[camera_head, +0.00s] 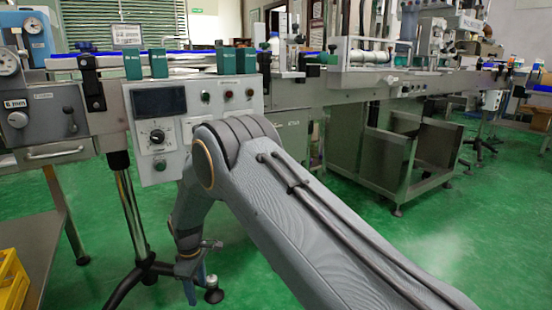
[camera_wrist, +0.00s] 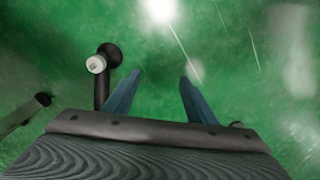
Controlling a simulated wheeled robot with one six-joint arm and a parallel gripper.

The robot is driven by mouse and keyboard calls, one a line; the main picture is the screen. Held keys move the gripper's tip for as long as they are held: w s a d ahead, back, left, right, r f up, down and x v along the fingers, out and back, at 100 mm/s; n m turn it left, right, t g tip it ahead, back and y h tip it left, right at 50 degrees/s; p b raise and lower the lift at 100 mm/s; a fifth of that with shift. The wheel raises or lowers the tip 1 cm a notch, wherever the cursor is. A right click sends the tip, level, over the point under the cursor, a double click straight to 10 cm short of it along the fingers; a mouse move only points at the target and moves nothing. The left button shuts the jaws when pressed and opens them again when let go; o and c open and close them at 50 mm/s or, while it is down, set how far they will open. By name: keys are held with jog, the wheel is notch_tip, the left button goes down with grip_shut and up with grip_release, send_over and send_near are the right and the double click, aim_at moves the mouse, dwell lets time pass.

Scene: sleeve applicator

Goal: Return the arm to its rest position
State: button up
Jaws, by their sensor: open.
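My arm rises from the lower right in the head view, bends at the elbow in front of the control panel, and hangs down. My gripper (camera_head: 197,292) is at its lower end, pointing at the floor. In the wrist view my gripper (camera_wrist: 160,75) shows two blue fingers spread apart with only green floor between them. It holds nothing. In the head view the fingers overlap, one largely hiding the other.
The control panel (camera_head: 160,105) with dial and buttons stands close behind my arm. A black-footed stand (camera_head: 135,215) is left of the gripper; a foot (camera_wrist: 108,55) shows near the fingers. A yellow crate (camera_head: 12,282) sits lower left. Green floor (camera_head: 430,240) is open at right.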

jog(key=s+d+r+m+p, duration=0.1)
jog(key=s+d+r+m, duration=0.15)
jog(key=s+r, duration=0.45)
jog(key=s+d+r+m+y, duration=0.1)
jog(key=s+d+r, duration=0.15)
jog(key=r, duration=0.85)
jog(key=s+d+r+m+p, duration=0.1)
jog(key=s+d+r, duration=0.25)
jog(key=r, duration=0.55)
jog(key=s+d+r+m+p, duration=0.1)
jog(key=s+d+r+m, duration=0.3)
jog(key=s+d, duration=0.6)
jog(key=s+d+r+m+p, duration=0.1)
jog(key=s+d+r, duration=0.4)
jog(key=s, duration=0.8)
jog(key=d+r+m+p, duration=0.2)
jog(key=d+r+p, duration=0.5)
jog(key=p, duration=0.5)
jog(key=d+r+m+p, duration=0.2)
jog(key=d+r+p, duration=0.4)
jog(key=r+p, duration=0.6)
jog(key=d+r+m+h+p, duration=0.1)
jog(key=d+r+m+p, duration=0.1)
jog(key=d+r+p, duration=0.5)
notch_tip(320, 180, up, 3)
jog(key=p, duration=0.6)
jog(key=shift+d+m, duration=0.35)
